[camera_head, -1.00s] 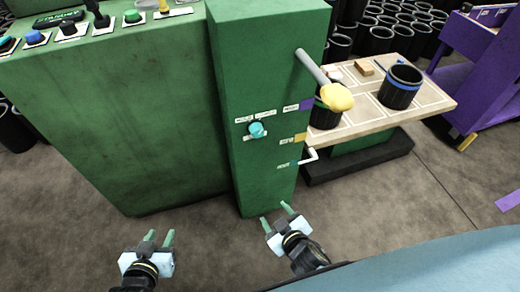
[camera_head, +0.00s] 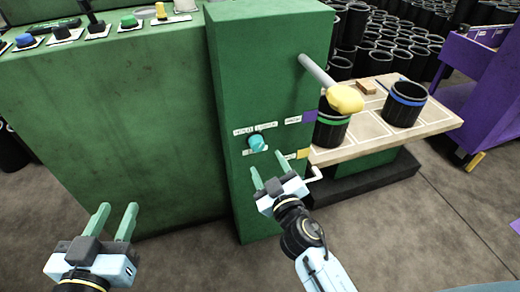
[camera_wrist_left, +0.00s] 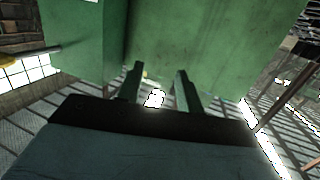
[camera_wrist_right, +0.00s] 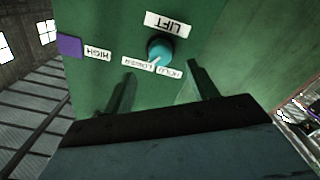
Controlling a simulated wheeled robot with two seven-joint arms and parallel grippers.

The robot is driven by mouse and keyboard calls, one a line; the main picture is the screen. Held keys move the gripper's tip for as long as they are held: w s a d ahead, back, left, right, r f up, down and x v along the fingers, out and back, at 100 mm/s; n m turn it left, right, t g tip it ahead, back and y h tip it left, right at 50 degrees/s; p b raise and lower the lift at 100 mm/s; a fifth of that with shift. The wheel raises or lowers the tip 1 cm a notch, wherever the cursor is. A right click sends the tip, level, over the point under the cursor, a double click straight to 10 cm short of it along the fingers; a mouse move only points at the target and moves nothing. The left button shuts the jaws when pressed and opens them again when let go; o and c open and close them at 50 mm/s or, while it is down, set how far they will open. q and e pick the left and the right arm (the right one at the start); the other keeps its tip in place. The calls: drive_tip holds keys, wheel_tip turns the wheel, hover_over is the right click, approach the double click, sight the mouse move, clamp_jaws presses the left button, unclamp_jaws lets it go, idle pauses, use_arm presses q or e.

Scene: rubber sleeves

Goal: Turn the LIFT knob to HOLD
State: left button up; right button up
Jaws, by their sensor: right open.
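The LIFT knob (camera_head: 257,142) is a teal round knob on the front of the green column, with small white labels around it. In the right wrist view the knob (camera_wrist_right: 160,51) has a white LIFT label (camera_wrist_right: 167,25) and two smaller labels; its pale pointer is directed toward the smaller labels, nearer the left one. My right gripper (camera_head: 267,176) is open and empty just below the knob, apart from it. The knob lies beyond and between its fingers (camera_wrist_right: 158,88) in the right wrist view. My left gripper (camera_head: 117,214) is open and empty at lower left, before the green cabinet.
A lever with a yellow end (camera_head: 345,98) sticks out of the column's right side. A pale table (camera_head: 370,128) there bears two black sleeves (camera_head: 404,103). A purple HIGH marker (camera_wrist_right: 69,45) is on the column. A control panel tops the cabinet (camera_head: 110,120).

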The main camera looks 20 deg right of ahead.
sight(259, 148)
drive_tip(key=w, duration=0.5)
drive_tip(key=shift+w+a, duration=0.1)
drive_tip(key=shift+w, duration=0.2)
use_arm(q)
drive_tip(key=shift+w+d+r+t, duration=0.1)
drive_tip(key=shift+d+r+t, duration=0.1)
drive_tip(key=shift+r+t, duration=0.65)
use_arm(e)
drive_tip(key=shift+w, duration=0.6)
use_arm(q)
drive_tip(key=shift+r, duration=0.1)
use_arm(e)
drive_tip(key=shift+c, duration=0.5)
drive_tip(key=c, duration=0.9)
